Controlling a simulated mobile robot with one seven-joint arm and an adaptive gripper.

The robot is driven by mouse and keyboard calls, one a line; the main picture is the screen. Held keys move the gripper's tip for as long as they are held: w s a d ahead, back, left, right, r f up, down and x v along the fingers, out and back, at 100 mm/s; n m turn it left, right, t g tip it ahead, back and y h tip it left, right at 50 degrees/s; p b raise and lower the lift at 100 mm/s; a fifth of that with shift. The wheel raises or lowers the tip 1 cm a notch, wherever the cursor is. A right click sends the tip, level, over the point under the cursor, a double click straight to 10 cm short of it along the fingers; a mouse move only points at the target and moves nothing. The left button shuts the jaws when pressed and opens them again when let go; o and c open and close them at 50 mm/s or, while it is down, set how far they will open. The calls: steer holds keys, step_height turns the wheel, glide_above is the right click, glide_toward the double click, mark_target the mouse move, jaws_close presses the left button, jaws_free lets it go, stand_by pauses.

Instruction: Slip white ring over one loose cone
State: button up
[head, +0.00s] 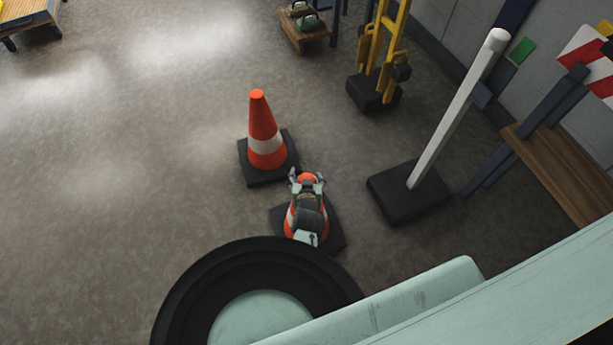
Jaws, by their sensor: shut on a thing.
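My gripper (307,178) is over the nearer orange cone (290,231), with a finger on each side of an orange top, and is shut on it. This cone is on a black square base, and my gripper and wrist hide much of it; a little white and orange shows at its left side. The other orange cone (261,116) stands upright just behind and to the left, with a white band (266,145) around its lower part. I cannot tell whether this band is a loose ring or a stripe. No separate white ring can be made out.
A white post (455,115) on a black base stands to the right. A yellow hand truck (386,50) and a low wooden platform (305,38) are at the back. A wooden bench (565,170) and a red-and-white barrier board (590,60) are at the right. The left floor is clear.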

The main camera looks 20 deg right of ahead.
steer(key=o, duration=1.3)
step_height(320, 180, up, 15)
steer(key=p, duration=0.9)
stand_by(0.4)
stand_by(0.4)
